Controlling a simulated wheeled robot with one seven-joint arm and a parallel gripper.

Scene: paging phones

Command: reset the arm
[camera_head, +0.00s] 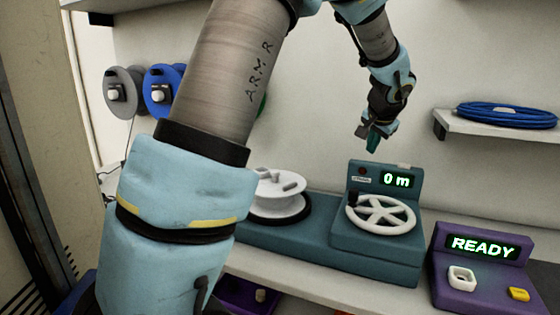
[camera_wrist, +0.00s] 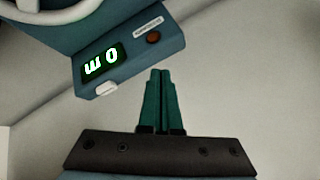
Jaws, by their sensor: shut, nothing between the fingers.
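My arm reaches up across the head view and bends down to my gripper (camera_head: 374,141), which hangs above and behind the teal machine (camera_head: 290,239). In the wrist view my gripper (camera_wrist: 160,72) has its two green fingers pressed together with nothing between them. The machine's display (camera_head: 397,181) reads "0 m"; it shows upside down in the wrist view (camera_wrist: 101,61). The fingers are apart from the machine. A white spoked handwheel (camera_head: 382,226) is on the machine's front right, and a white reel (camera_head: 279,187) is on its left, partly hidden by my arm.
A purple box (camera_head: 456,289) at the right shows "READY" and has a white button and a yellow button. A blue cable coil (camera_head: 507,115) lies on a wall shelf (camera_head: 490,127). Grey (camera_head: 123,78) and blue (camera_head: 153,82) spools hang at the left. The wall around my gripper is clear.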

